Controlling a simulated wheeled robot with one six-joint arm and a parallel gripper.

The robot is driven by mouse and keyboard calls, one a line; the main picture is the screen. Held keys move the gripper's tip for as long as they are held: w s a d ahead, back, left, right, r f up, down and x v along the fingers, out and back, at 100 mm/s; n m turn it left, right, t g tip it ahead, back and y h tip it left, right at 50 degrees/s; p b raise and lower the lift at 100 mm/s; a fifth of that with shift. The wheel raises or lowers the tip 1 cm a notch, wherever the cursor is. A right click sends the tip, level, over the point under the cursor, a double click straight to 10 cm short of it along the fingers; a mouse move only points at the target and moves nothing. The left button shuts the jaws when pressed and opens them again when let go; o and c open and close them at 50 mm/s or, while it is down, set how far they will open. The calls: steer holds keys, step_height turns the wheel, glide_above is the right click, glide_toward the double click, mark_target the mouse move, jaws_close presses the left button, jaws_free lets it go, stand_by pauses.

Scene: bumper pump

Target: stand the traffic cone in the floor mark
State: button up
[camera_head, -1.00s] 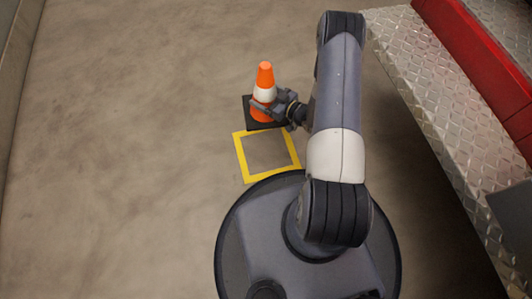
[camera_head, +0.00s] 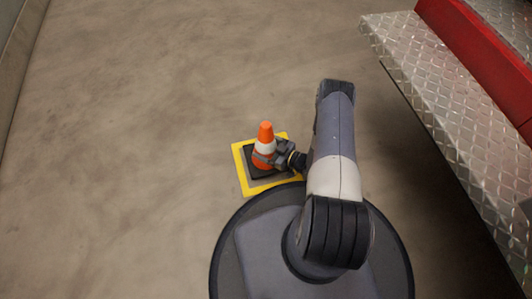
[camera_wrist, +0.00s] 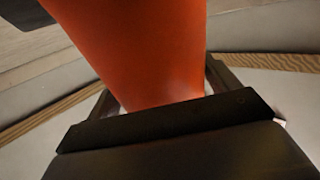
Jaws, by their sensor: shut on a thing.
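The orange traffic cone (camera_head: 265,133) with a white band and a black square base (camera_head: 255,174) is upright in the head view. Its base shows within the yellow square outline of the floor mark (camera_head: 240,171). I cannot tell whether the base touches the floor. My gripper (camera_head: 271,154) comes from the right and is shut on the cone around its middle. In the wrist view the cone's orange body (camera_wrist: 140,50) fills the space between the fingers. The right part of the mark is partly hidden by my gripper.
A raised diamond-plate metal step (camera_head: 440,100) with a red edge (camera_head: 480,60) runs along the right side. A wall (camera_head: 22,50) stands at the far left. The concrete floor (camera_head: 150,130) to the left and beyond the cone is clear.

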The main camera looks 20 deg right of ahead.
mark_target(266, 151)
step_height(266, 151, down, 4)
steer(key=shift+r+b, duration=0.25)
steer(key=shift+b, duration=0.55)
steer(key=o, duration=1.8)
steer(key=shift+f, duration=0.1)
steer(key=shift+r, duration=0.2)
steer(key=p+v, duration=0.3)
steer(key=v, duration=0.9)
steer(key=shift+f, duration=0.15)
